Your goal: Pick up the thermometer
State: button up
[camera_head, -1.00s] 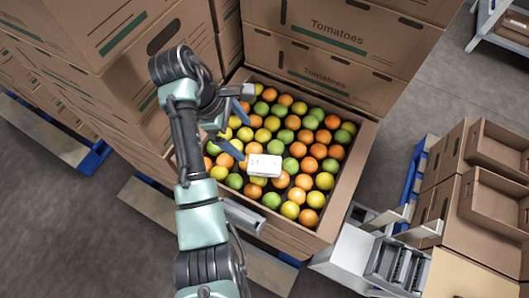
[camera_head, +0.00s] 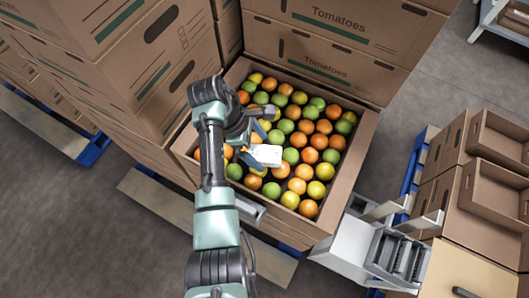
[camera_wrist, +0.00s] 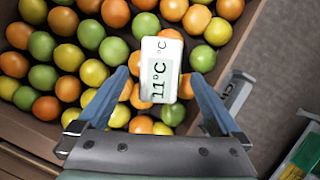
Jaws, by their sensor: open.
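The thermometer (camera_head: 266,156) is a small white box lying on top of the fruit in an open cardboard box. In the wrist view the thermometer (camera_wrist: 161,66) shows a grey display reading 11°C. My gripper (camera_head: 262,143) is open, with blue fingers close to the thermometer's left side in the head view. In the wrist view my gripper (camera_wrist: 156,82) has one finger on each side of the thermometer's near end, with gaps between. Whether the fingers are level with it in height is hard to tell.
A grey metal stand (camera_head: 350,245) and empty cartons (camera_head: 495,150) are at the right.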

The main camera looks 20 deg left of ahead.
jog(key=shift+x, duration=1.15)
jog(key=shift+r, duration=0.1)
grip_shut()
